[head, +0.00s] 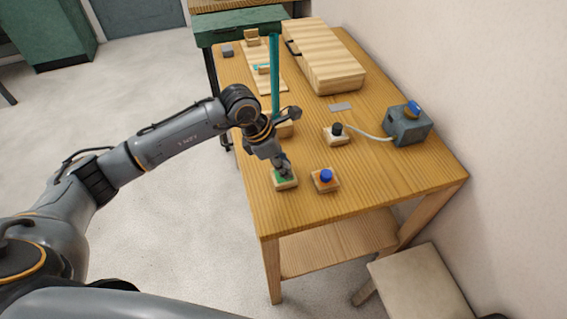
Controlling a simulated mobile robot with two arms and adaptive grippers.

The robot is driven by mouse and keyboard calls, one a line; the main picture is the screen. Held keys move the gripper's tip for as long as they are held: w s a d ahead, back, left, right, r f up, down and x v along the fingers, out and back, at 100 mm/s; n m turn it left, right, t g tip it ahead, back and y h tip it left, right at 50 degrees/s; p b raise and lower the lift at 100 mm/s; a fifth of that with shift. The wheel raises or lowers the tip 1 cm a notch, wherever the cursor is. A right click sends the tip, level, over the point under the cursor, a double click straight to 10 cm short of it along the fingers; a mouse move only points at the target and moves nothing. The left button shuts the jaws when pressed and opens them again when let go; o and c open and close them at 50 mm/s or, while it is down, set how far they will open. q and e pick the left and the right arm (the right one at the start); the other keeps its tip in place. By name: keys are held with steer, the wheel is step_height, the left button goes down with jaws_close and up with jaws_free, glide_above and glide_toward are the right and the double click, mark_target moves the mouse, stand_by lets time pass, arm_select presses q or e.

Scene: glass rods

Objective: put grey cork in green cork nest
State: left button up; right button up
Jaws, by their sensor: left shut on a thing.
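The green cork nest (291,184) is a small wooden block with a green top near the front left of the table. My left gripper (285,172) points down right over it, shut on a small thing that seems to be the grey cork. The fingers hide most of the cork, and I cannot tell whether it touches the nest. My right gripper is not in view.
Beside the nest is a wooden block with a blue cork (326,175). Behind stand a block with a black top (337,129), a grey-blue box (408,128) with a cable, a tall teal rod (275,75) and a long wooden box (325,60). The front right of the table (400,185) is clear.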

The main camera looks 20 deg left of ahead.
arm_select(q)
steer(key=shift+f, duration=0.25)
steer(key=o, duration=0.5)
steer(key=shift+r, duration=0.1)
steer(key=shift+p+v, duration=1.3)
steer(key=shift+v, duration=1.35)
steer(key=p+v, duration=0.2)
steer(key=v, duration=0.3)
steer(key=shift+a+r, duration=0.1)
steer(key=shift+r, duration=0.2)
